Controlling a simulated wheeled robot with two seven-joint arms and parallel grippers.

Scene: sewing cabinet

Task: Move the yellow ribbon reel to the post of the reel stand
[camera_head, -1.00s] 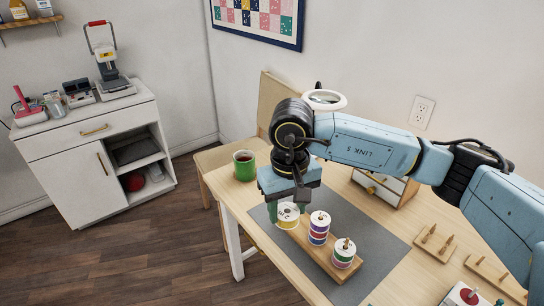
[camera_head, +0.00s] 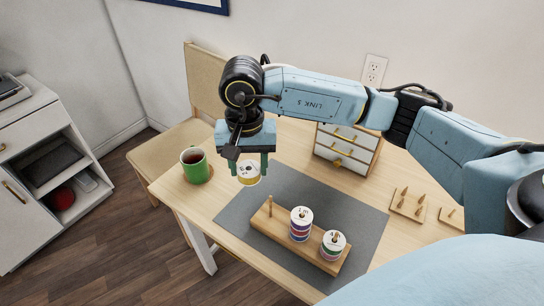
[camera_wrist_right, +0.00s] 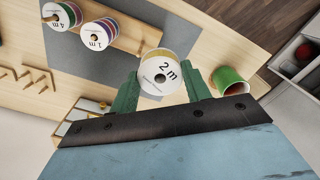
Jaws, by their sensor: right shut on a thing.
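The yellow ribbon reel (camera_head: 249,176) has a white top and hangs in the air above the grey mat's far left part. My right gripper (camera_head: 249,165) is shut on it; its green fingers sit on either side. In the right wrist view the reel (camera_wrist_right: 165,72), marked "2 m", is between the fingers. The wooden reel stand (camera_head: 274,234) lies on the mat, nearer than the reel. Its left post (camera_head: 269,207) is bare. A purple-banded reel (camera_head: 301,224) and a green-and-red-banded reel (camera_head: 333,245) sit on its other posts. My left gripper is out of view.
A small drawer box (camera_head: 346,148) is at the back. Peg boards (camera_head: 408,207) lie at the right. The grey mat (camera_head: 240,213) is clear left of the stand.

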